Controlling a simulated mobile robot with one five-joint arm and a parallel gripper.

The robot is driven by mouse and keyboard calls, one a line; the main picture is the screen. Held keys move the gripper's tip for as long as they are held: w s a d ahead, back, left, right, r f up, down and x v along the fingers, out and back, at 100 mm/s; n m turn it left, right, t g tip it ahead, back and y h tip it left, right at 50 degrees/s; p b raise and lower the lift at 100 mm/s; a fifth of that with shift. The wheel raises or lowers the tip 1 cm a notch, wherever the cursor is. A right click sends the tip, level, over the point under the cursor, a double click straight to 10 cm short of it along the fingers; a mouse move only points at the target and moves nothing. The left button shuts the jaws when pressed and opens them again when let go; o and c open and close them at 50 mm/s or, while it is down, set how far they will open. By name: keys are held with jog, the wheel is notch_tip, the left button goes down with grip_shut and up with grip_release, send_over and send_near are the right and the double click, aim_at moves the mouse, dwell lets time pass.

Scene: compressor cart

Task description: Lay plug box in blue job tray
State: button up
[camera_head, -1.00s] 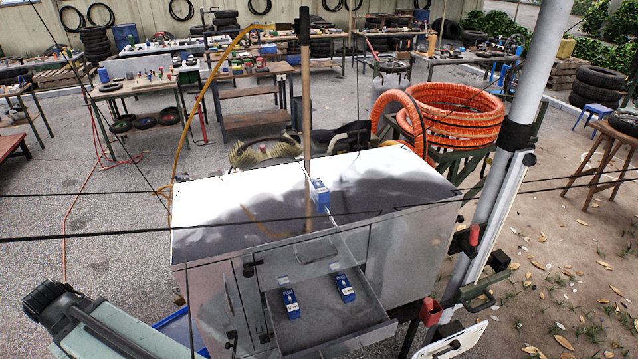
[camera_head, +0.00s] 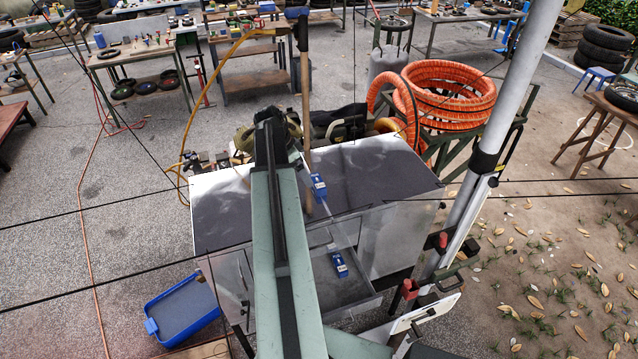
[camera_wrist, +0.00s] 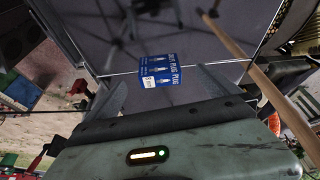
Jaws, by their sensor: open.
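A blue plug box (camera_head: 318,186) sits on the cart's grey top, beside a wooden handle. A similar blue box (camera_head: 340,264) lies in the open drawer. In the wrist view, a blue box with "PLUG" lettering (camera_wrist: 160,72) lies on a dark, shiny surface just beyond my gripper (camera_wrist: 158,86). The fingers are apart, one on each side of the box's line, and hold nothing. In the head view my arm reaches over the cart, and the gripper's fingers cannot be made out. The blue job tray (camera_head: 185,310) is low at the left of the cart and looks empty.
The wooden handle (camera_head: 305,110) stands upright behind the box on the cart top (camera_head: 385,175). A grey metal pole (camera_head: 490,150) rises on the right. Orange hose coils (camera_head: 450,95) lie behind. Thin dark cables cross the view.

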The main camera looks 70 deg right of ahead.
aim_at(318, 181)
jog(key=shift+m+g, duration=0.3)
jog(key=shift+m, duration=0.4)
jog(key=s+d+f+b, duration=0.1)
jog(key=f+b, duration=0.1)
jog(key=s+d+f+b, duration=0.1)
jog(key=s+f+b, duration=0.1)
jog(key=f+b, duration=0.1)
jog(key=s+d+f+b, duration=0.1)
jog(key=d+f+b, duration=0.1)
jog(key=shift+s+f+b, duration=0.3)
jog(key=shift+s+b, duration=0.1)
jog(key=shift+r, duration=0.2)
jog(key=c, duration=1.5)
jog(key=shift+o, duration=0.2)
jog(key=shift+r+p, duration=0.5)
jog(key=shift+p, duration=0.25)
notch_tip(318, 181, up, 3)
jog(key=p, duration=0.3)
jog(key=a, duration=1)
jog(key=a+r+p, duration=0.1)
jog(key=a, duration=0.5)
jog(key=shift+s, duration=0.2)
